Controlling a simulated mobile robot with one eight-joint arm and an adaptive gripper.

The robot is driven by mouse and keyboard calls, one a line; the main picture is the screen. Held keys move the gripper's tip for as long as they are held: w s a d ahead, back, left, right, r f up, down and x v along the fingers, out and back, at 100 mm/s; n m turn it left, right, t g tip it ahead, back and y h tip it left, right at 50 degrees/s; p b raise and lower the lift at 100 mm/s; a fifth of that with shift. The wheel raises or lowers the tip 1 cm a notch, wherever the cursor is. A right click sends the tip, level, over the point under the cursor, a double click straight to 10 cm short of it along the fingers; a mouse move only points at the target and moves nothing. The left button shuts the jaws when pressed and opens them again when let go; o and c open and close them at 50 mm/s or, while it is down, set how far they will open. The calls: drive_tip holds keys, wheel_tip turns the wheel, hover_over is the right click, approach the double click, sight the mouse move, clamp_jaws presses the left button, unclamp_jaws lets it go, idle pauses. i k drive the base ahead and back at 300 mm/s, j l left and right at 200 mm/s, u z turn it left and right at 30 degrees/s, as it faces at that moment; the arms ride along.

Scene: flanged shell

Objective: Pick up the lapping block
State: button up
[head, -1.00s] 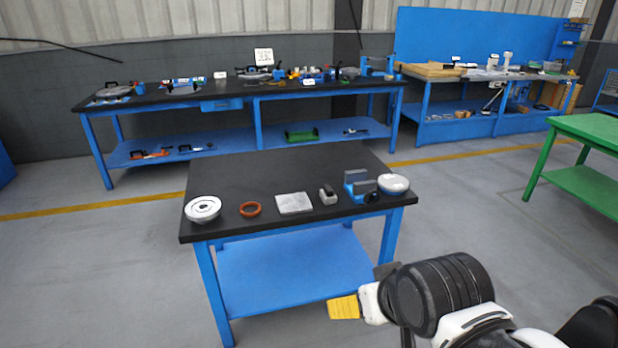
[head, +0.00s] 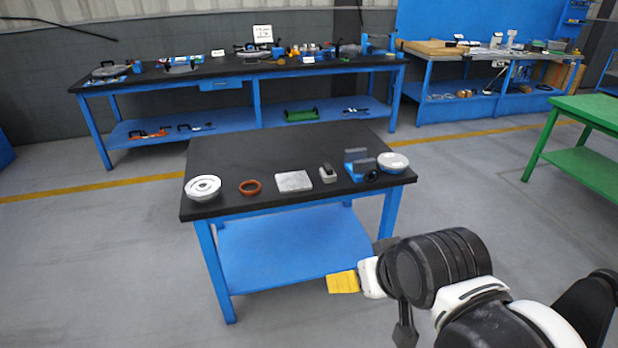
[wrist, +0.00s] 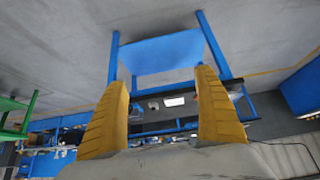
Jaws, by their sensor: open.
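A flat pale grey square slab (head: 293,181) lies on the black top of the near table, near its front edge; it looks most like the lapping block. A small grey-and-dark block (head: 327,173) stands just right of it, so the name is not certain. My gripper (head: 342,283) is in front of the table, below the tabletop and well apart from both. In the wrist view its yellow fingers (wrist: 162,78) are spread with nothing between them. A pale patch (wrist: 174,101) beyond them may be the slab.
A blue shelf (head: 290,250) lies below. A longer bench (head: 225,75) stands behind.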

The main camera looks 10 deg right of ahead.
sight(327, 174)
drive_tip(key=i+l+u, duration=0.3)
drive_tip(key=i+l, duration=0.15)
drive_tip(key=l, duration=0.15)
drive_tip(key=i+l+u, duration=0.35)
drive_tip(key=l, duration=0.3)
drive_tip(key=i+l+u, duration=0.15)
drive_tip(key=l, duration=0.25)
drive_tip(key=i+l+u, duration=0.15)
drive_tip(key=l, duration=0.25)
drive_tip(key=i+l+u, duration=0.15)
drive_tip(key=l, duration=0.25)
drive_tip(key=l+u, duration=0.15)
drive_tip(key=l, duration=0.25)
